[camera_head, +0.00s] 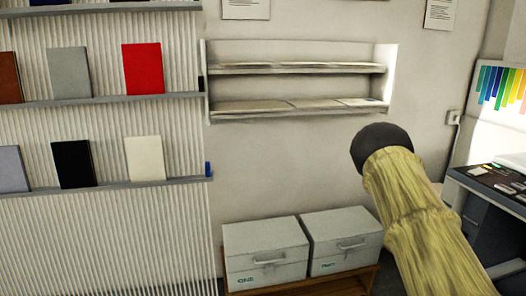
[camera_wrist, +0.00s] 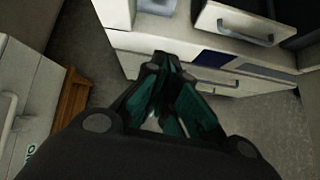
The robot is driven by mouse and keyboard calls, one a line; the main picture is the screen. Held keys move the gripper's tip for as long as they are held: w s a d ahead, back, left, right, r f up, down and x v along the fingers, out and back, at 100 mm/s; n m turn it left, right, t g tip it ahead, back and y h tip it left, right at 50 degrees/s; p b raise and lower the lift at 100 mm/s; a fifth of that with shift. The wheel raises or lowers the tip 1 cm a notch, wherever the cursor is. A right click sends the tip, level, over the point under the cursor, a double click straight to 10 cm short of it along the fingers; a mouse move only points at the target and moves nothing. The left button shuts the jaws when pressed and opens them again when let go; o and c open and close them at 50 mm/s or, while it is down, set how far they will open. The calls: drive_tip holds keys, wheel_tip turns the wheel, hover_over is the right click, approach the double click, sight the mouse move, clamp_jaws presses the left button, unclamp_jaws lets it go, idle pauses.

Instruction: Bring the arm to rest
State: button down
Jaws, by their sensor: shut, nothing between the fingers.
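My arm, in a yellowish sleeve with a dark round joint, rises from the lower right of the head view. My gripper is outside the head view. In the wrist view my gripper (camera_wrist: 160,82) shows black links and green pads, with the fingers together and nothing between them. It hangs in front of a white drawer cabinet (camera_wrist: 135,42). I cannot tell whether it touches the cabinet.
Two grey boxes (camera_head: 265,247) (camera_head: 342,235) sit on a low wooden stand (camera_head: 345,285). A wall shelf (camera_head: 290,70) hangs above. A ribbed rack (camera_head: 100,225) with coloured books stands left. A dark-topped desk (camera_head: 480,182) stands right. One wrist-view drawer (camera_wrist: 240,22) protrudes.

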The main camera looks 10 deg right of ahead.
drive_tip(key=s+a+f+m+y+p, duration=0.25)
drive_tip(key=s+a+f, duration=0.25)
drive_tip(key=s+a, duration=0.3)
drive_tip(key=s+a+f+m+y+p, duration=0.1)
drive_tip(key=s+a+f+m+y, duration=0.15)
drive_tip(key=s+a+f, duration=0.6)
drive_tip(key=s+a+f+m+y+p, duration=0.2)
drive_tip(key=s+a+m, duration=0.25)
drive_tip(key=a, duration=0.65)
drive_tip(key=s+a+r+m+y+p, duration=0.1)
drive_tip(key=s+a+r+m+p, duration=0.1)
drive_tip(key=s+a, duration=0.7)
drive_tip(key=s+a+r+m+y+p, duration=0.1)
drive_tip(key=s+a+r+m+p, duration=0.2)
drive_tip(key=s+a, duration=0.7)
drive_tip(key=s+r+m, duration=0.2)
drive_tip(key=s+m, duration=0.2)
drive_tip(key=s, duration=0.1)
drive_tip(key=shift+s+a+g, duration=0.2)
drive_tip(key=shift+s+g, duration=0.05)
drive_tip(key=shift+g, duration=0.15)
drive_tip(key=shift+f, duration=0.1)
